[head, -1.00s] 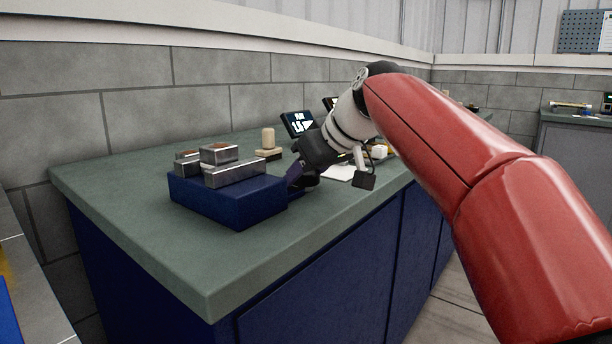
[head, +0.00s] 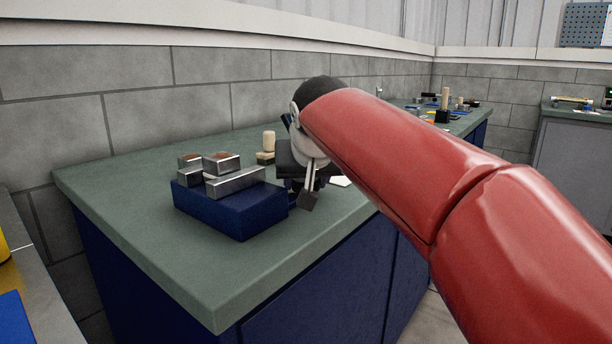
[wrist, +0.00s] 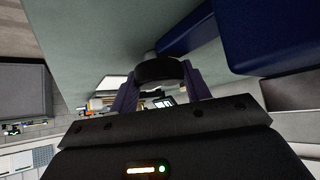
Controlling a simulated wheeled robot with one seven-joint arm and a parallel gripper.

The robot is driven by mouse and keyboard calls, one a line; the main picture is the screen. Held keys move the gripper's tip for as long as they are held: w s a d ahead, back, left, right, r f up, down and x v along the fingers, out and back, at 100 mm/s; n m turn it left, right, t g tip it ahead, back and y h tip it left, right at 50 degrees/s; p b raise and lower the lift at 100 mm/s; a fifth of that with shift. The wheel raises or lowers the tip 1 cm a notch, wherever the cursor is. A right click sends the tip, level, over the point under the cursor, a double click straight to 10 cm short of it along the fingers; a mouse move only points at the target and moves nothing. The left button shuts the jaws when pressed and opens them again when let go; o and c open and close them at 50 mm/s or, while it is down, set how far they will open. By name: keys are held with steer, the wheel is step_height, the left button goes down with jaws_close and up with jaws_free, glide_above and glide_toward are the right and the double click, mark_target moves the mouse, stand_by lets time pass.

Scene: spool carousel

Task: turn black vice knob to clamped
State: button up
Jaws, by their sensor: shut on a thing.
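The vice is a dark blue block (head: 230,210) with grey metal jaws (head: 236,181) on top, standing on the green bench. Its blue body also shows in the wrist view (wrist: 285,35) at top right. The black vice knob (wrist: 160,69) is a round black disc at the vice's side in the wrist view. My gripper (wrist: 161,80) has one purple finger on each side of the knob and is shut on it. In the head view my wrist and arm hide the knob.
The green bench top (head: 130,210) is clear in front and to the left of the vice. A small wooden peg on a base (head: 268,143) stands behind it. A block wall runs along the back. Several small items sit farther along the bench.

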stand_by(0.4)
steer(key=o, duration=1)
steer(key=shift+v, duration=3.9)
